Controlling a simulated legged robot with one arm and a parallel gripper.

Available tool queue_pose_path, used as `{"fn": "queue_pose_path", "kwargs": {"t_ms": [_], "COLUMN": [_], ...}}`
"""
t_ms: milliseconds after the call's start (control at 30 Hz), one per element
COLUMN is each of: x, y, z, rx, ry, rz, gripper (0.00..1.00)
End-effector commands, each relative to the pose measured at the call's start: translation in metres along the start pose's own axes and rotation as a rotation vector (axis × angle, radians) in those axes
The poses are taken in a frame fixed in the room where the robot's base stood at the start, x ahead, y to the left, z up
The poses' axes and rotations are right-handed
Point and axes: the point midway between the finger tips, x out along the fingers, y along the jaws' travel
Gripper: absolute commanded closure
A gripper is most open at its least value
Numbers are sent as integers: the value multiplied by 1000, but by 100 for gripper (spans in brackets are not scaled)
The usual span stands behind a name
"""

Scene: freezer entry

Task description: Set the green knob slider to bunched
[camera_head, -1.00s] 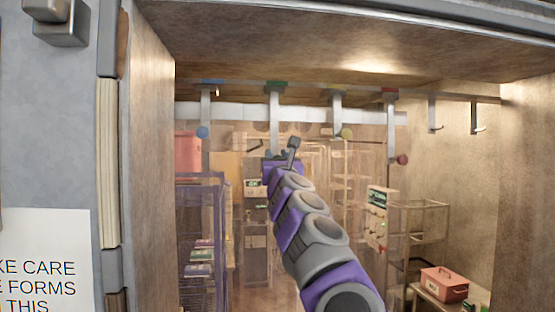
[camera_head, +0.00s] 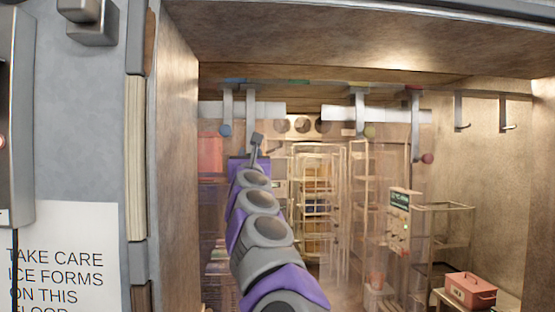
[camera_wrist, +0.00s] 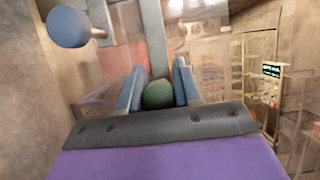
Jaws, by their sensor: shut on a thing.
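The green knob (camera_wrist: 158,96) sits between the two blue-grey fingers of my gripper (camera_wrist: 159,88) in the wrist view, and my gripper is shut on it. Its grey hanger slider (camera_head: 251,103) hangs from the rail in the head view, close to the right of the blue-knob slider (camera_head: 227,103). My purple and grey arm hides the green knob in the head view. The blue knob (camera_head: 225,130) hangs free; it also shows at upper left in the wrist view (camera_wrist: 68,27). A green mark (camera_head: 298,82) on the rail lies right of the green slider.
An olive-knob slider (camera_head: 358,108) and a red-knob slider (camera_head: 415,120) hang further right. Pale strip headers (camera_head: 265,112) leave a gap in the middle. A brown side wall (camera_head: 180,160) stands left of the opening. Shelving and a red box (camera_head: 470,289) are beyond.

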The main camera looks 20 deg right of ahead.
Motion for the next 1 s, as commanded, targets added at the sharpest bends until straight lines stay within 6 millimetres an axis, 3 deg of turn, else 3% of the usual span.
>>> {"fn": "queue_pose_path", "kwargs": {"t_ms": [33,367,400,600,667,1000], "x": [-1,-1,-1,-1,-1,0], "y": [9,14,14,12,10,8], "z": [2,2,2,2,1,-2], "rx": [-1,1,0,1,2,4], "ry": [-3,-4,-4,-3,-2,0], "rz": [12,11,12,10,9,7], "gripper": [100,100,66,47,43,43]}}
